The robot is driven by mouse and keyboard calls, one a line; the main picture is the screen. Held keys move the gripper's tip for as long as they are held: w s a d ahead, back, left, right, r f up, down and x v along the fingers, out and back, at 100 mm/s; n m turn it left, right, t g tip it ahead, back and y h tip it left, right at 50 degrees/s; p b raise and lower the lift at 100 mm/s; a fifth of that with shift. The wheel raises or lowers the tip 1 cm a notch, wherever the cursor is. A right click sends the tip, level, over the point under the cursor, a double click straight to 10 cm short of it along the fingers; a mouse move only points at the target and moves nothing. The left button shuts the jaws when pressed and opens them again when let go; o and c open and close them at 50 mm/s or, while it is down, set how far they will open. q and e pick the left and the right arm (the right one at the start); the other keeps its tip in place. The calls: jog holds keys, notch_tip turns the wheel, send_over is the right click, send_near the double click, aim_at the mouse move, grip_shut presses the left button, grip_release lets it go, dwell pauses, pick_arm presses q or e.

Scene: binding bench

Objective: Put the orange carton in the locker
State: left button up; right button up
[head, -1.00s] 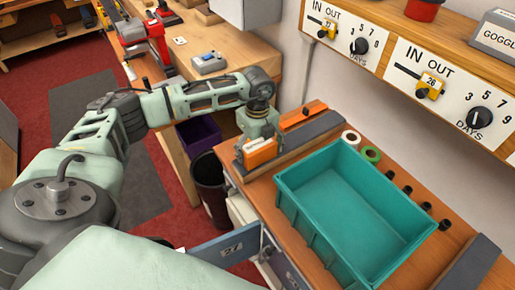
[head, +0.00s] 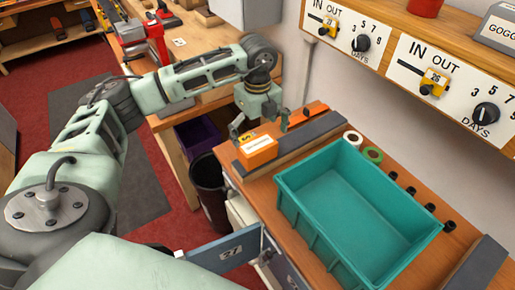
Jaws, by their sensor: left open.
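The orange carton (head: 257,152), with a white label on its front, sits at the far left end of the bench top, beside a long grey bar. My left gripper (head: 260,127) is open just above and behind the carton, its fingers spread and apart from it. My right gripper is not in view.
A large empty teal crate (head: 357,205) fills the middle of the bench. A dark bin (head: 210,190) stands on the floor by the bench. A shelf with dial panels (head: 440,85) overhangs at right.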

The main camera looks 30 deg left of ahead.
aim_at(257, 144)
pick_arm(q)
notch_tip(257, 144, up, 5)
jog(key=shift+r+b, duration=0.1)
jog(key=shift+b, duration=0.4)
